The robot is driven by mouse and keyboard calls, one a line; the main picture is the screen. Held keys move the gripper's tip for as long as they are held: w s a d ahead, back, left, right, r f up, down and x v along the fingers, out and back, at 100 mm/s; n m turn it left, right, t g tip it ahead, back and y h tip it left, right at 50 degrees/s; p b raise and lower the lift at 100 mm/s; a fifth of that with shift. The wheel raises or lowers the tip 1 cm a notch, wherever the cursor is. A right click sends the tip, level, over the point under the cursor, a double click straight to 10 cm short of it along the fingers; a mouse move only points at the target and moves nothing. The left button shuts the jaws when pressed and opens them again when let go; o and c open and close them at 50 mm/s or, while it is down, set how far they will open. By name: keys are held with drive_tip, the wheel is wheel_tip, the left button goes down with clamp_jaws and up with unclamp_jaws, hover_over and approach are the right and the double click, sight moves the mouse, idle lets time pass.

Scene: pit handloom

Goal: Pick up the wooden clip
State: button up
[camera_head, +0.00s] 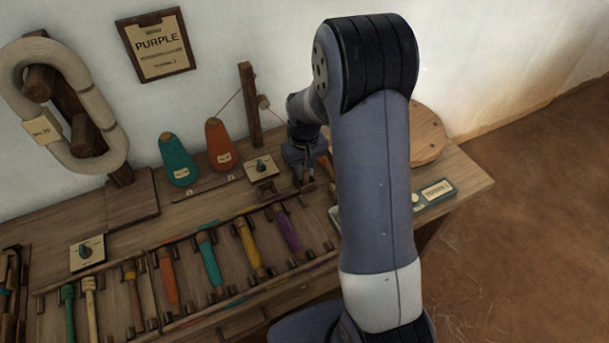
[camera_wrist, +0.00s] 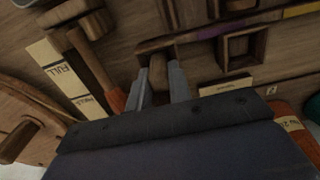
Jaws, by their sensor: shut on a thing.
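The wooden clip (camera_wrist: 158,70) is a small brown block between the two grey fingers in the wrist view. My gripper (camera_wrist: 160,84) is shut on it, with one finger on each side. Its lower part is hidden by my gripper body. In the head view my gripper (camera_head: 304,178) points down at the back of the wooden bench, right of the orange cone. The clip is too small and dark to tell apart there.
A teal cone (camera_head: 177,160) and an orange cone (camera_head: 220,145) stand left of my gripper, with a wooden post (camera_head: 250,105) behind. A rack of coloured bobbins (camera_head: 247,247) lies in front. A square wooden frame (camera_wrist: 222,55) is close beside the clip.

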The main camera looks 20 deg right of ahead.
clamp_jaws()
wheel_tip(320, 180, up, 10)
drive_tip(key=shift+r+p, duration=0.1)
drive_tip(key=shift+p, duration=0.5)
